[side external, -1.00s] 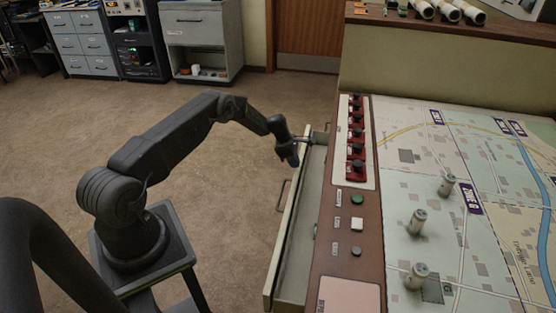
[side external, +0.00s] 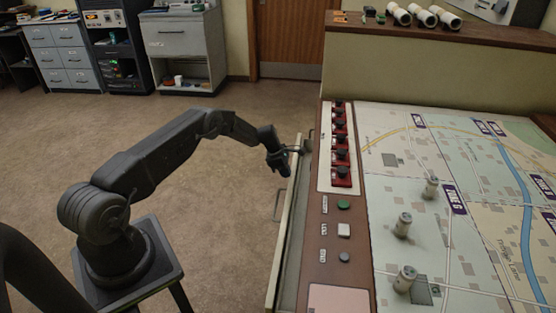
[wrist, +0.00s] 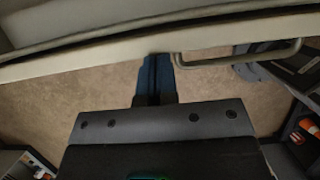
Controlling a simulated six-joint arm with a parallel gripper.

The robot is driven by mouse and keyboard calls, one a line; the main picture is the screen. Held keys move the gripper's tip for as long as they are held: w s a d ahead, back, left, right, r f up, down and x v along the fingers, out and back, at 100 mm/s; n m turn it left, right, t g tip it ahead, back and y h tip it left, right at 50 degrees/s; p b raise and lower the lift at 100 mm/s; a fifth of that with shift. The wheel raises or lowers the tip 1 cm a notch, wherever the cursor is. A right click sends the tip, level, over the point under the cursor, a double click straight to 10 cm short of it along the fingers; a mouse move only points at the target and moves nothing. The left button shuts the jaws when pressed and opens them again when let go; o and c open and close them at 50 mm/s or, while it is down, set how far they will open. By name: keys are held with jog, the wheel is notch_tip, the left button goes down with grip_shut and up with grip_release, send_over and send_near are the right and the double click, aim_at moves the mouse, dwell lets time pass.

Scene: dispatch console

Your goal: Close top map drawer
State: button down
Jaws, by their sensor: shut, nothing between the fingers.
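The top map drawer (side external: 284,235) is a long pale drawer at the left side of the console. It stands slightly open, with a narrow gap between its front panel and the console edge. My gripper (side external: 288,166) is shut and empty at the far part of the drawer front. In the wrist view, the closed fingers (wrist: 157,74) reach the lower edge of the pale drawer front (wrist: 105,52), and they look to be touching it. A bar handle (wrist: 240,60) is just right of the fingers. The exact contact point is hidden in the side view.
The console top holds red switches (side external: 341,155), several buttons and a map (side external: 450,215) with white cylindrical markers. The floor (side external: 225,235) between my base and the drawer is clear. Grey cabinets (side external: 185,45) stand at the back.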

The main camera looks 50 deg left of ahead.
jog(key=s+a+r+m+t, duration=0.3)
jog(key=a+r+m+t, duration=0.1)
jog(key=r+m, duration=0.6)
jog(key=s+a+f+m+y, duration=0.2)
jog(key=s+f+m, duration=0.15)
jog(key=m, duration=0.55)
jog(key=w+d+f, duration=0.3)
jog(key=w+f, duration=0.4)
jog(key=w, duration=0.1)
jog(key=shift+d+f, duration=0.25)
jog(key=shift+d, duration=0.1)
dwell(0.4)
